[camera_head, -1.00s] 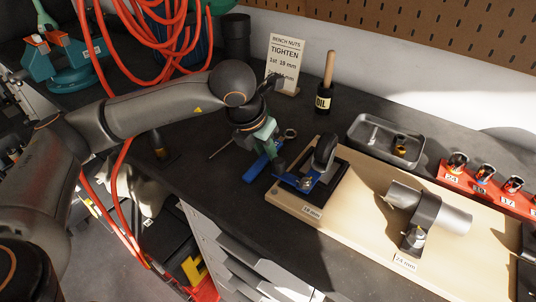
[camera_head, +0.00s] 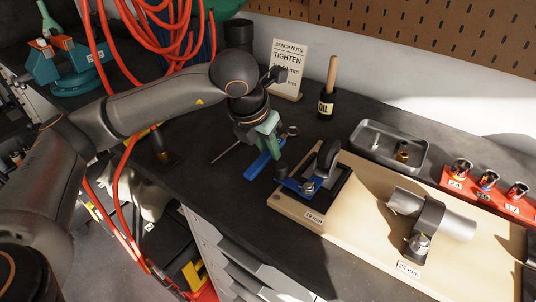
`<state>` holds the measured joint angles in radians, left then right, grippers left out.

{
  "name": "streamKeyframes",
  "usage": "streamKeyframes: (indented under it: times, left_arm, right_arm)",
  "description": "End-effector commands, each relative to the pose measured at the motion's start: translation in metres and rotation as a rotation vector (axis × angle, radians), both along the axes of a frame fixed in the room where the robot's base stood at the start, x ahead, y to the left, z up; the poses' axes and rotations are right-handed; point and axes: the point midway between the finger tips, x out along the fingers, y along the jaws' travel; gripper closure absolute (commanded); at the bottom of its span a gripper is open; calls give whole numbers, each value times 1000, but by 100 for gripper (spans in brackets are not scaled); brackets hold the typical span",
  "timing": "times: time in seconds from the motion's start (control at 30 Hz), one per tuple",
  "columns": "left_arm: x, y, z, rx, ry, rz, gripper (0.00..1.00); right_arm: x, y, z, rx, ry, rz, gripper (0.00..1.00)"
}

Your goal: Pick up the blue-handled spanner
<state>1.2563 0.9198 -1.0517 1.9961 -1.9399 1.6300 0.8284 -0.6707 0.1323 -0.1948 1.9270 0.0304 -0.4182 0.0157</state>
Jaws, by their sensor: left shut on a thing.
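The blue-handled spanner (camera_head: 258,166) shows a flat blue handle and a metal ring end (camera_head: 292,131). My left gripper (camera_head: 278,153) comes down over it from the upper left and is shut on it. The spanner appears slightly above the dark bench top, handle end towards the lower left. The gripper's fingers hide its middle. My right gripper is not in view.
A caster with a blue plate (camera_head: 290,185) stands close to the right on the wooden board (camera_head: 350,218). A thin metal rod (camera_head: 228,151) lies left.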

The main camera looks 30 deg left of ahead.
Motion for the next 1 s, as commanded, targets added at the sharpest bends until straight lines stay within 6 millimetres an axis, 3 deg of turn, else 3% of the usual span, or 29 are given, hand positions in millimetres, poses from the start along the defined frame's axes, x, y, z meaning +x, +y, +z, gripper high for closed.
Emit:
streamKeyframes:
  times: [0.07, 0.37, 0.7, 1.0]
  left_arm:
    - [-3, 0, 14, -3, -7, -1, 100]
    - [-53, 2, 73, 0, -10, -3, 100]
    - [-117, 5, 98, 1, -6, -1, 100]
    - [-139, 5, 107, 0, -2, 0, 100]
  right_arm:
    - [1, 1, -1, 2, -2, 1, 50]
    - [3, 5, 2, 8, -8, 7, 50]
    - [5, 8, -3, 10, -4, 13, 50]
    - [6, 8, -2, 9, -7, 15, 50]
